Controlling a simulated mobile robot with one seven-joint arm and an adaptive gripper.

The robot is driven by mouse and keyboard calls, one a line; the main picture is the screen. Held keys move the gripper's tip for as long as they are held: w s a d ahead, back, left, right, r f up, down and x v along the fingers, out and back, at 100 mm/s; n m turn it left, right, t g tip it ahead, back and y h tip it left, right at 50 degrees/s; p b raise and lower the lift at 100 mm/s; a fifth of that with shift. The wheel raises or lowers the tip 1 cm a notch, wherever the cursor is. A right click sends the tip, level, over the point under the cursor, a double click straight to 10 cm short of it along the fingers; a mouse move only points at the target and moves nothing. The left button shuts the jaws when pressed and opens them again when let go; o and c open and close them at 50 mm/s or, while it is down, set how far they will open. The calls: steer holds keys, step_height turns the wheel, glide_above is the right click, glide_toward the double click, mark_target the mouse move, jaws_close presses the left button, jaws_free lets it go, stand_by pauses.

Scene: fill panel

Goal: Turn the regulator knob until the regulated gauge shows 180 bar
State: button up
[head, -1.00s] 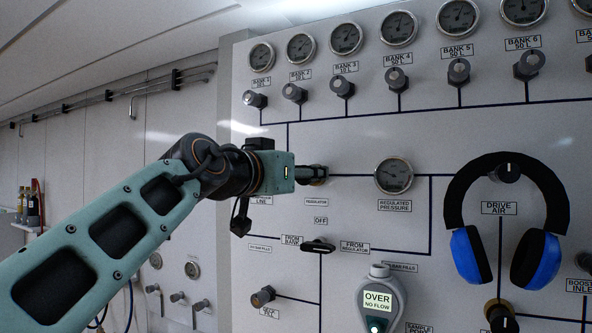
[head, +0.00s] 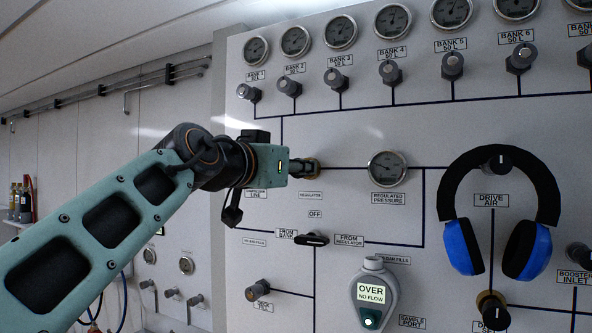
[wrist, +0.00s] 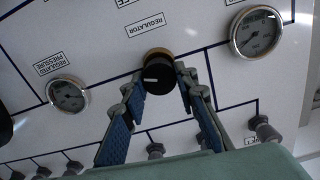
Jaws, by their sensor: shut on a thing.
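The black regulator knob (wrist: 157,75) with a brass collar and a white pointer line shows in the wrist view, under the REGULATOR label. My gripper (wrist: 161,84) has one finger on each side of the knob and is shut on it. In the head view my gripper (head: 303,167) meets the panel at the knob, which it mostly hides. The regulated pressure gauge (head: 388,169) is to the right of the knob in the head view. It also shows at the left in the wrist view (wrist: 68,93). Its reading is too small to tell.
Blue headphones (head: 462,247) hang on the panel at the right. A selector handle (head: 312,239) and a grey handheld meter (head: 372,295) reading OVER, NO FLOW are below. Bank gauges and valve knobs run along the top. Another gauge (wrist: 255,32) is at the right in the wrist view.

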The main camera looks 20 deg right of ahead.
steer(key=shift+s+d+f+m+b, duration=0.1)
steer(key=shift+m+b, duration=1.05)
steer(key=shift+m, duration=2.6)
steer(key=shift+s+f+m+b, duration=0.1)
steer(key=shift+m+b, duration=1.05)
steer(key=shift+m, duration=2.6)
steer(key=o, duration=1.2)
steer(key=shift+c, duration=0.2)
steer(key=v, duration=1.2)
